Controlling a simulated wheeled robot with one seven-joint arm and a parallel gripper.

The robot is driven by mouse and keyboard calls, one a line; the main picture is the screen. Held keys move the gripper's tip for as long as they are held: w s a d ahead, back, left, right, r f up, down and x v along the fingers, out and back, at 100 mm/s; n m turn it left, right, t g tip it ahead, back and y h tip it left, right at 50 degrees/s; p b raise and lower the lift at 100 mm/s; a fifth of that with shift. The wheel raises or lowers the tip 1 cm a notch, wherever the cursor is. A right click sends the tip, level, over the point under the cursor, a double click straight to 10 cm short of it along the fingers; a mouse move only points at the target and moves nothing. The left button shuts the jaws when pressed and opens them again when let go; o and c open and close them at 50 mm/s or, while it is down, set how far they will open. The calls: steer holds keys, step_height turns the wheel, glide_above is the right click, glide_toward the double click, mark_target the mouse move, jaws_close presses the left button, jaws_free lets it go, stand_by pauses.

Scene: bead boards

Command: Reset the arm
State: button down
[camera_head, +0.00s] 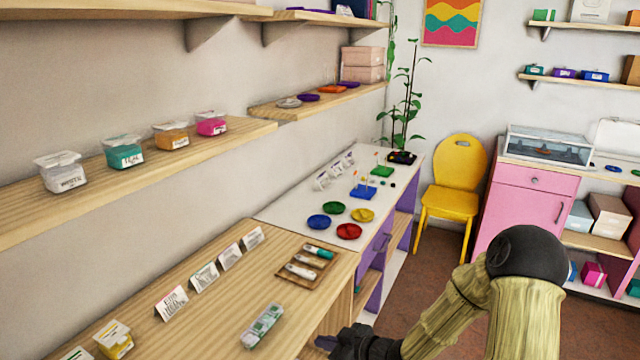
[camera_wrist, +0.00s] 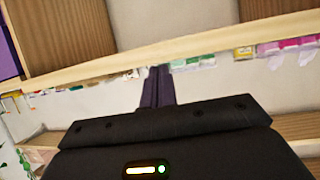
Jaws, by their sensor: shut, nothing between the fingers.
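My arm (camera_head: 455,305) reaches in from the lower right of the head view. My gripper (camera_head: 330,342) shows dark at the bottom edge, beside the front edge of the wooden counter. In the wrist view my gripper (camera_wrist: 156,88) has its two dark fingers together with nothing between them. The fingers point toward pale wall and shelf edges. The fingertips are small and partly cut off in the head view.
The wooden counter (camera_head: 225,310) holds a tray of markers (camera_head: 307,262), a green-and-white packet (camera_head: 262,326) and label cards. A white counter (camera_head: 290,208) behind it holds coloured dishes. A yellow chair (camera_head: 455,185) and pink cabinet (camera_head: 522,205) stand beyond. Brown floor (camera_head: 410,290) is open between.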

steer(key=s+d+r+m+g+h+p, duration=0.4)
steer(key=s+d+r+m+h+p, duration=0.2)
steer(key=s+d+r+m+h, duration=0.4)
steer(key=s+d+r+m, duration=0.1)
steer(key=s+d+r, duration=0.3)
steer(key=s, duration=0.3)
steer(key=shift+r+g+h+p, duration=0.3)
steer(key=shift+r+g+p, duration=0.1)
steer(key=shift+r, duration=0.5)
